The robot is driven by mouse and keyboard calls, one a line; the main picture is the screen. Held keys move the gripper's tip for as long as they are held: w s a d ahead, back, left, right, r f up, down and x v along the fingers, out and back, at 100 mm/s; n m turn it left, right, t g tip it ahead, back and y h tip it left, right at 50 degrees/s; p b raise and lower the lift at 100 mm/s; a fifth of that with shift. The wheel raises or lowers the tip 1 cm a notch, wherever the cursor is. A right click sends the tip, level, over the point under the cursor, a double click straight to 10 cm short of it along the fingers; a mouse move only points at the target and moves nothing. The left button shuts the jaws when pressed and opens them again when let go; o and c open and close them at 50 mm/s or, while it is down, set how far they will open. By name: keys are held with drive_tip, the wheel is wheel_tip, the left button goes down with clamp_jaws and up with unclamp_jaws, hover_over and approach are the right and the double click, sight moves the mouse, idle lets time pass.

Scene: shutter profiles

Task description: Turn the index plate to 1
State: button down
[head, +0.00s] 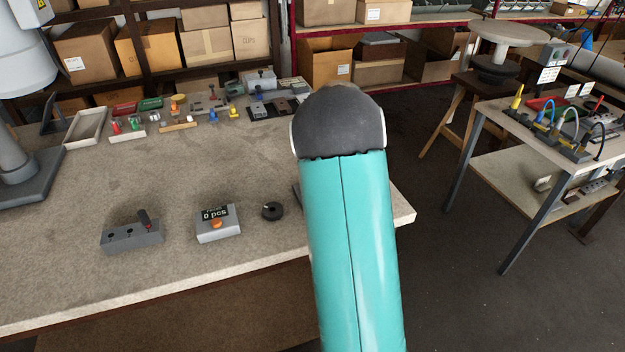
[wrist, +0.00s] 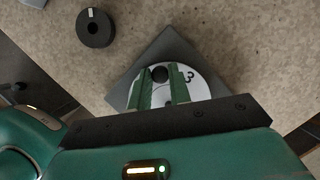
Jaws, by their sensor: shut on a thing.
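The index plate is a white disc (wrist: 204,90) on a dark grey square base (wrist: 173,43) in the wrist view. A numeral that looks like a 3 shows on its right side, turned sideways. A black knob (wrist: 160,74) stands up from the disc. My gripper (wrist: 160,90) is over the disc, its two green fingers closed on the knob from both sides. The near part of the plate and its other marks are hidden by my gripper. In the head view my arm covers the plate, with only a dark edge of its base (head: 296,193) showing.
A black round dial (wrist: 95,28) lies left of the plate; it also shows in the head view (head: 272,211). Farther left are a counter box reading 0 pcs (head: 217,223) and a grey switch box (head: 132,238). Small parts crowd the table's back. The table's right edge is close.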

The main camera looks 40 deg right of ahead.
drive_tip(key=shift+w+d+f+m+h, duration=0.15)
drive_tip(key=shift+d+m+h, duration=0.25)
drive_tip(key=shift+m, duration=0.7)
drive_tip(key=c, duration=1.3)
unclamp_jaws()
drive_tip(key=shift+d, duration=0.1)
drive_tip(key=shift+r, duration=0.2)
drive_tip(key=v, duration=1.3)
drive_tip(key=shift+s+r, duration=0.25)
drive_tip(key=shift+s, duration=0.05)
